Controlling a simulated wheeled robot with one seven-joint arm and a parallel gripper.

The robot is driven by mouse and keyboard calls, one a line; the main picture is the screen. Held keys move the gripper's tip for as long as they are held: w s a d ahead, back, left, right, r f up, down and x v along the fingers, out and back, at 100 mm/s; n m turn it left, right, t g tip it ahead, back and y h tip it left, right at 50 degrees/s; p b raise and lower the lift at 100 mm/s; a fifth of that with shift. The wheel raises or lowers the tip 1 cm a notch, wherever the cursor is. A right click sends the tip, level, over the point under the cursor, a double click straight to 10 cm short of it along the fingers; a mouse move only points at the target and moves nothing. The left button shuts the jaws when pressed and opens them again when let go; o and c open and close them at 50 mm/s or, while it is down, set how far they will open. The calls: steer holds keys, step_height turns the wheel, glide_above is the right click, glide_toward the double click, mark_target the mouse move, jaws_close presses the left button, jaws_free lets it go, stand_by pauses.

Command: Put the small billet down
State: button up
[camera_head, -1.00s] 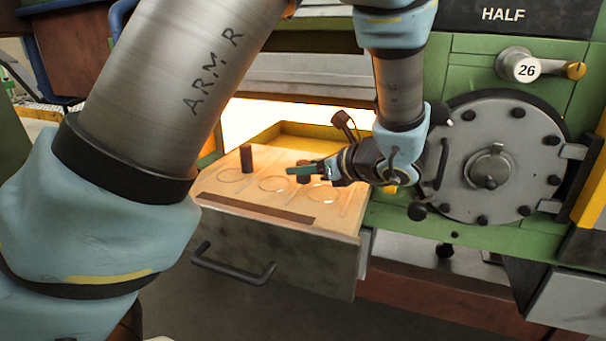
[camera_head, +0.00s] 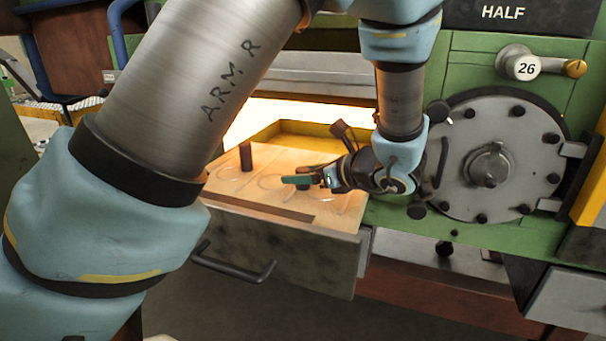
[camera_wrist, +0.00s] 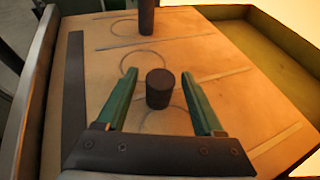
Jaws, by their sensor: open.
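The small billet (camera_wrist: 160,90) is a short dark cylinder, upright on the pale drawer board in the wrist view. My gripper (camera_wrist: 158,84) has its two green fingers on either side of it, open, with a gap on both sides. The billet is close to the far edge of the nearest marked circle (camera_wrist: 166,118); its exact fit to the circle is unclear. In the head view my gripper (camera_head: 308,181) is low over the board's right part and hides the small billet.
A taller dark billet (camera_head: 246,156) stands at the board's left, also seen in the wrist view (camera_wrist: 146,18). The middle circle (camera_wrist: 123,66) is empty. The drawer (camera_head: 285,256) is pulled out before the glowing furnace opening. A round grey door (camera_head: 490,165) is to the right.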

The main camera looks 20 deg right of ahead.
steer(key=shift+r, duration=0.25)
steer(key=b+v, duration=0.1)
steer(key=v, duration=1.1)
steer(key=shift+s+f, duration=0.1)
steer(key=shift+f, duration=0.05)
